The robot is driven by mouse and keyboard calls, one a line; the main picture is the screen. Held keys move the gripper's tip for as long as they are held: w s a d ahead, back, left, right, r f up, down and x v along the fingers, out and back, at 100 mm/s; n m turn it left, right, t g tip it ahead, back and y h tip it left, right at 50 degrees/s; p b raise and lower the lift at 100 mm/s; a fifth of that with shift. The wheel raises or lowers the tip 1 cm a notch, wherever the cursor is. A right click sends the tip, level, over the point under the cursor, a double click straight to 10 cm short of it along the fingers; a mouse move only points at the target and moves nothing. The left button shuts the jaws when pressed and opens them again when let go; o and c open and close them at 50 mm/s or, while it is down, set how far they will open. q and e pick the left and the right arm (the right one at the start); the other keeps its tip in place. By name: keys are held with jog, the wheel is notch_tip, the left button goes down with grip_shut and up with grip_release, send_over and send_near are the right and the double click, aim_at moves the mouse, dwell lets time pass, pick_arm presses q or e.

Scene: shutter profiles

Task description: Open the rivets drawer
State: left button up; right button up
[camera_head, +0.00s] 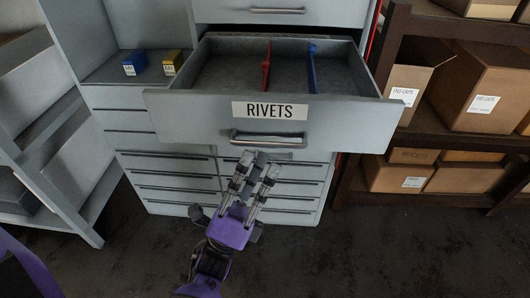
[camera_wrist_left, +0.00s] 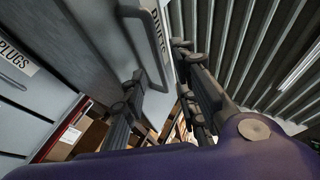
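The rivets drawer (camera_head: 345,110) is pulled out of the grey cabinet, its inside showing a red and a blue divider. Its front carries a RIVETS label (camera_head: 270,111) and a bar handle (camera_head: 268,138). My left gripper (camera_head: 262,162) is just below the handle in the head view, its two fingers apart and nothing seen between them. In the left wrist view the handle (camera_wrist_left: 146,45) shows ahead of the open fingers (camera_wrist_left: 155,75); I cannot tell whether either finger touches it. My right gripper is not in view.
Another drawer (camera_head: 280,10) is above and several closed drawers (camera_head: 180,180) are below. A brown rack (camera_head: 440,140) with cardboard boxes stands at right. The dark floor in front is clear.

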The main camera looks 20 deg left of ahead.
pick_arm(q)
jog(key=v, duration=0.8)
jog(key=shift+s+f, duration=0.15)
jog(key=shift+f, duration=0.05)
jog(key=w+a+f+n+g+y, duration=0.2)
jog(key=w+a+f+n+y, duration=0.3)
jog(key=n+y, duration=0.6)
notch_tip(320, 180, down, 11)
jog(key=s+n+g+p, duration=0.25)
jog(key=n+g, duration=0.55)
jog(key=n, duration=0.4)
jog(key=s+d+f+n+g+p, duration=0.1)
jog(key=s+f+n+g+p, duration=0.1)
jog(key=s, duration=0.9)
jog(key=s+d+f+n+g+h+p, duration=0.1)
jog(key=s+f+g+p, duration=0.3)
jog(key=s, duration=0.7)
jog(key=shift+d+f+n+g, duration=0.35)
jog(key=shift+f+n+g, duration=0.45)
jog(key=shift+f+n, duration=0.15)
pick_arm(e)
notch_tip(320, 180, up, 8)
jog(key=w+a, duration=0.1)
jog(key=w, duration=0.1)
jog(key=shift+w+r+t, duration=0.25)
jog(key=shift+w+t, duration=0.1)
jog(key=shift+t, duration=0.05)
